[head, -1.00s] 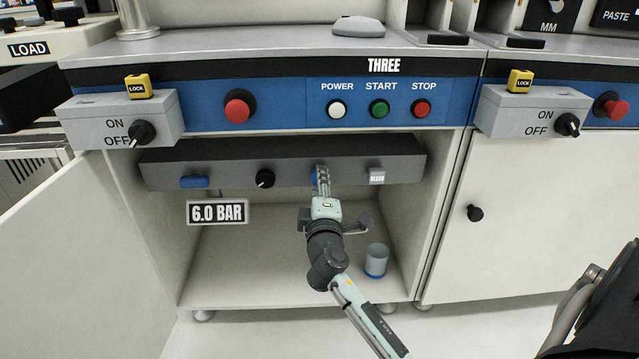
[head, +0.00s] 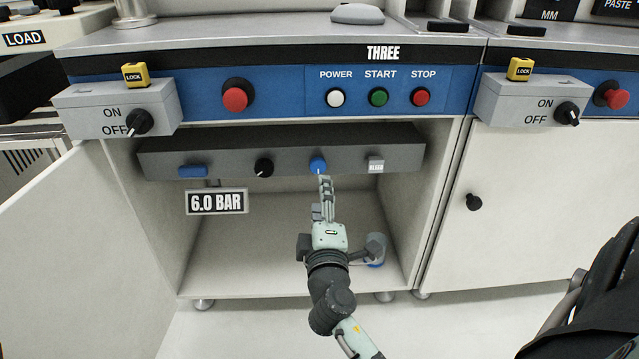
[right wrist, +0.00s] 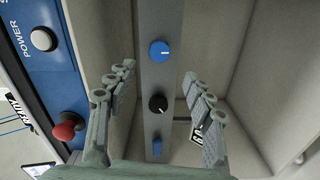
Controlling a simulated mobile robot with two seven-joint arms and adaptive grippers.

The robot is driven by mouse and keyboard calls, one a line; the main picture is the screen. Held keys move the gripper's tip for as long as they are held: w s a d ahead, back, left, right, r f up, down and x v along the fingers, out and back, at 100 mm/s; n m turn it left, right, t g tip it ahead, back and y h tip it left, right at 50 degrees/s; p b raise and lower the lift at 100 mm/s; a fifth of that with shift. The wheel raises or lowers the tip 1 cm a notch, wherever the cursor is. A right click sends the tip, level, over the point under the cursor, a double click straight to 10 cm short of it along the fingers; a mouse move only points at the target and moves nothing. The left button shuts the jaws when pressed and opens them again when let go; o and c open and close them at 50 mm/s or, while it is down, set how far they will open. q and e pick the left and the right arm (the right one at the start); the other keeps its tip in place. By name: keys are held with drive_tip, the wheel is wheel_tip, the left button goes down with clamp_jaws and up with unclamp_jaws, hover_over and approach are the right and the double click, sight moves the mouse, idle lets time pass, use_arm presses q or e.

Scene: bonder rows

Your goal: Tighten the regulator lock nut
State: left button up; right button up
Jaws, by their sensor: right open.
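A dark grey bar runs across the open bay under unit THREE. It carries a blue flat handle (head: 193,171), a black knob (head: 264,167) with a white mark, a round blue knob (head: 318,165) and a BLEED button (head: 376,166). None is labelled as the lock nut. My right gripper (head: 326,182) is just below and in front of the blue knob, apart from it. In the right wrist view the right gripper (right wrist: 161,80) is open and empty; the blue knob (right wrist: 159,51) and black knob (right wrist: 158,104) show between its spread fingers. My left gripper is out of view.
A 6.0 BAR sign (head: 217,201) hangs below the bar. The open door (head: 70,235) is at left. A LOCK-tagged switch box (head: 117,113) juts out at upper left.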

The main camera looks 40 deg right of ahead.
drive_tip(key=shift+v, duration=1.3)
